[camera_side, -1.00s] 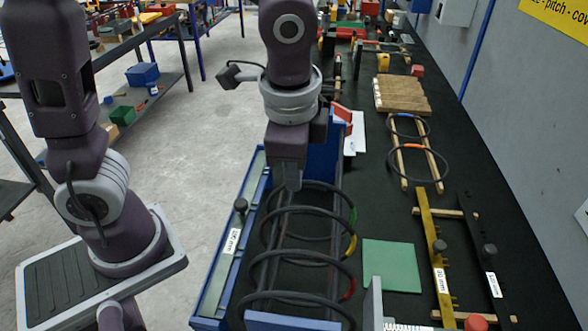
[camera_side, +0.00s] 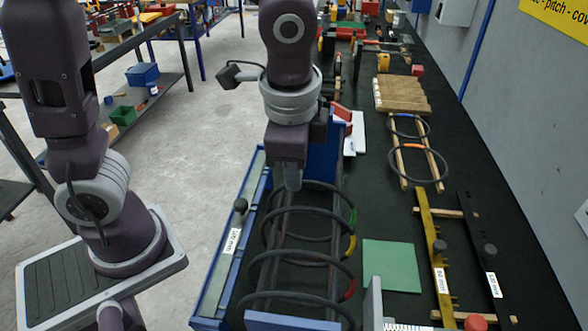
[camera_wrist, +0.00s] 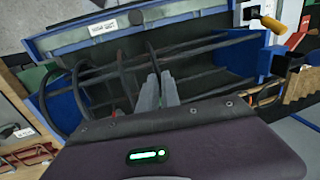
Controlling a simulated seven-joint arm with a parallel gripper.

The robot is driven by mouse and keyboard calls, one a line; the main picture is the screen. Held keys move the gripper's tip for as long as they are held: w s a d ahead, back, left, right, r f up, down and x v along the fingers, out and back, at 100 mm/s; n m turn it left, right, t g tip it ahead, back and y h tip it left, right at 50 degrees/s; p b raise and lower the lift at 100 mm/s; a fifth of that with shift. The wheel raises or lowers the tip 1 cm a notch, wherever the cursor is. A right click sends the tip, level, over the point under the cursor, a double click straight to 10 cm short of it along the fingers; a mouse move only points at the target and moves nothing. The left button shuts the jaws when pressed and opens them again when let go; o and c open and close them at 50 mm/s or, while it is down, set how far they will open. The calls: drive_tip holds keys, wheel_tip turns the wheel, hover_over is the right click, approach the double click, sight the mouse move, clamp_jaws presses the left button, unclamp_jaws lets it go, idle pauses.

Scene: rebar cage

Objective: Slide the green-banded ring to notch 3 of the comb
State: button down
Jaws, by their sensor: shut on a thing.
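The green-banded ring (camera_side: 354,216) is the far one of the dark rings around the bars of the blue cage frame (camera_side: 212,290). Its green band shows on the right side. My gripper (camera_side: 293,187) points down and is shut on this ring at its top; in the wrist view the fingers (camera_wrist: 158,90) are close together with a dark ring beside them. A yellow-banded ring (camera_side: 350,246) and a red-banded ring (camera_side: 348,290) stand nearer the camera. The comb (camera_side: 230,245), a pale bar with a white label and black knob, lies along the frame's left side. Its notches are too small to tell.
A green mat (camera_side: 391,265) lies right of the frame. Yellow (camera_side: 433,240) and black (camera_side: 480,245) bars with knobs lie further right. Two more rings rest on wooden rails (camera_side: 418,163) behind them. A blue end wall (camera_side: 330,155) stands close beside my gripper.

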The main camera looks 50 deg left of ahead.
drive_tip(key=w+a, duration=0.8)
drive_tip(key=c, duration=1.6)
unclamp_jaws()
drive_tip(key=shift+o, duration=0.2)
wheel_tip(320, 180, up, 7)
drive_tip(key=s+d, duration=0.1)
